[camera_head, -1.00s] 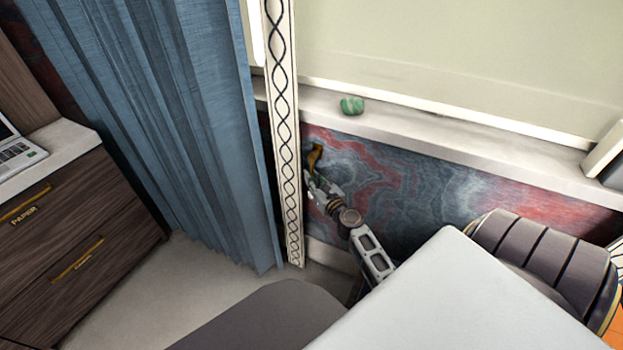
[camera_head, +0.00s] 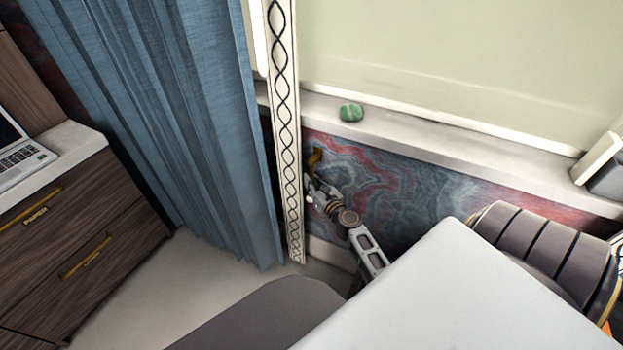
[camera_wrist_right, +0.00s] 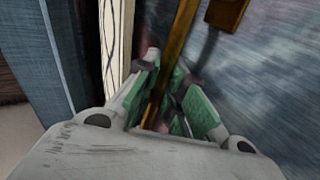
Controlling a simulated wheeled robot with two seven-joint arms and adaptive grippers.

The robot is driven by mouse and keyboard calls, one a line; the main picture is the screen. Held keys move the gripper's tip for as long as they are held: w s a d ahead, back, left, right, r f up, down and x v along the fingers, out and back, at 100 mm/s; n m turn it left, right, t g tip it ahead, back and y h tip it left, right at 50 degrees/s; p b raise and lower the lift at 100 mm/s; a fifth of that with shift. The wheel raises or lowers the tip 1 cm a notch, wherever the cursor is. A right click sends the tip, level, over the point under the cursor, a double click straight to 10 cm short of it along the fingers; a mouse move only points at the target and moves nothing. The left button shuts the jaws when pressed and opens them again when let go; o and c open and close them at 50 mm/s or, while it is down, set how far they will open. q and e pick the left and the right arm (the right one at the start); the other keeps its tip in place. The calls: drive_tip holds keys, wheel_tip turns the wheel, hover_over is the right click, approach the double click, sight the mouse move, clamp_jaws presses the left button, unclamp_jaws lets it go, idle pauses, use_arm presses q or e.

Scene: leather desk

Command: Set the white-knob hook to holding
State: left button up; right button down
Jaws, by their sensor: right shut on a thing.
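A brass hook (camera_head: 316,158) is on the marbled wall below the sill, just right of the patterned strip. In the right wrist view its brass rod (camera_wrist_right: 180,45) runs down between my fingers, beside a brass block (camera_wrist_right: 226,12) on the wall. My right gripper (camera_head: 313,186) is shut on the hook's rod; its green-padded fingers (camera_wrist_right: 165,100) stand on both sides of it. A small whitish spot shows by the fingers in the head view; I cannot tell if it is the white knob. My left gripper is not in view.
A blue curtain (camera_head: 190,120) and a patterned vertical strip (camera_head: 284,130) stand close left of the hook. A green stone-like object (camera_head: 351,112) lies on the sill (camera_head: 420,133) above. A dark wood drawer unit (camera_head: 80,240) with a laptop (camera_head: 20,158) is at left.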

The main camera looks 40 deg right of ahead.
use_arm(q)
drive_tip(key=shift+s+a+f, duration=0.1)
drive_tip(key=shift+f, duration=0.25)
use_arm(e)
drive_tip(key=c, duration=1.5)
unclamp_jaws()
drive_tip(key=shift+a, duration=0.1)
drive_tip(key=shift+s, duration=0.2)
drive_tip(key=s, duration=0.8)
drive_tip(key=shift+a+r, duration=0.15)
drive_tip(key=shift+a, duration=0.2)
